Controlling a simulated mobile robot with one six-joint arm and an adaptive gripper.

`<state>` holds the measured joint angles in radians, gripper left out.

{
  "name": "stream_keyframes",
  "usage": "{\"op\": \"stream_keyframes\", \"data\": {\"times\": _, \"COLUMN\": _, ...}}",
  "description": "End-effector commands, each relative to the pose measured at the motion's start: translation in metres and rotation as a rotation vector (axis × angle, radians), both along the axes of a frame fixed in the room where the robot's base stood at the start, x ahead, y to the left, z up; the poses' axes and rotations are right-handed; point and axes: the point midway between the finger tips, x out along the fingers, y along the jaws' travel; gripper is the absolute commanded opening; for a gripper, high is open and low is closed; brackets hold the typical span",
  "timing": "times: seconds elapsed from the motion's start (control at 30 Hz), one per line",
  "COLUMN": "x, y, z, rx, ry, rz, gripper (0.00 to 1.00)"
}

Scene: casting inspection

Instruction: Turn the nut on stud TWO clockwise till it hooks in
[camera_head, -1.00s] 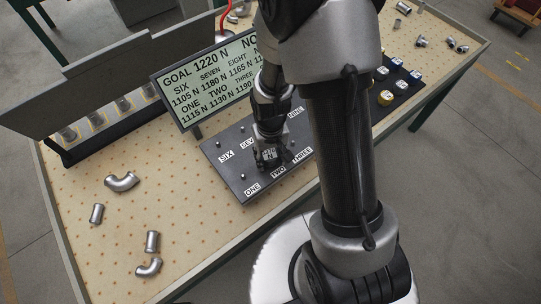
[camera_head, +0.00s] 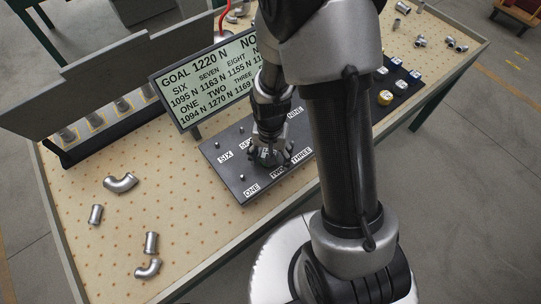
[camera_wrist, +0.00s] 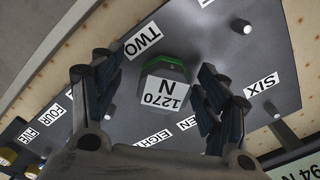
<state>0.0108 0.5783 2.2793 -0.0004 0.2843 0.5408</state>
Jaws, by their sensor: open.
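The nut on stud TWO (camera_wrist: 166,83) shows in the wrist view beside the TWO label (camera_wrist: 143,41). It has a white top face reading "1270 N" and a green band along its far edge. My gripper (camera_wrist: 160,88) is open, with one finger on each side of the nut and gaps between. In the head view my gripper (camera_head: 270,157) is low over the dark plate (camera_head: 232,186) and hides the nut. The display (camera_head: 205,82) reads GOAL 1220 N and TWO 1270 N.
Bare studs stand on the plate, one near the SIX label (camera_wrist: 261,85). Loose pipe elbows (camera_head: 120,183) lie on the dotted table at left. A dark tray with labelled nuts (camera_head: 386,97) is at right, partly behind my arm.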

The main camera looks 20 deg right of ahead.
Motion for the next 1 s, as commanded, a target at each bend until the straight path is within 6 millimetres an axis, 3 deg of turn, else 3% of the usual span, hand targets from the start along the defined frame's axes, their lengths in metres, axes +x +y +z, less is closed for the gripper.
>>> {"op": "stream_keyframes", "data": {"times": 0.17, "x": 0.0, "y": 0.0, "z": 0.0, "rx": 0.0, "ry": 0.0, "rz": 0.001, "gripper": 0.82}}
{"op": "stream_keyframes", "data": {"times": 0.57, "x": 0.0, "y": 0.0, "z": 0.003, "rx": 0.0, "ry": 0.0, "rz": 0.001, "gripper": 0.82}}
{"op": "stream_keyframes", "data": {"times": 1.0, "x": 0.0, "y": 0.0, "z": 0.037, "rx": 0.0, "ry": -0.001, "rz": 0.001, "gripper": 0.82}}
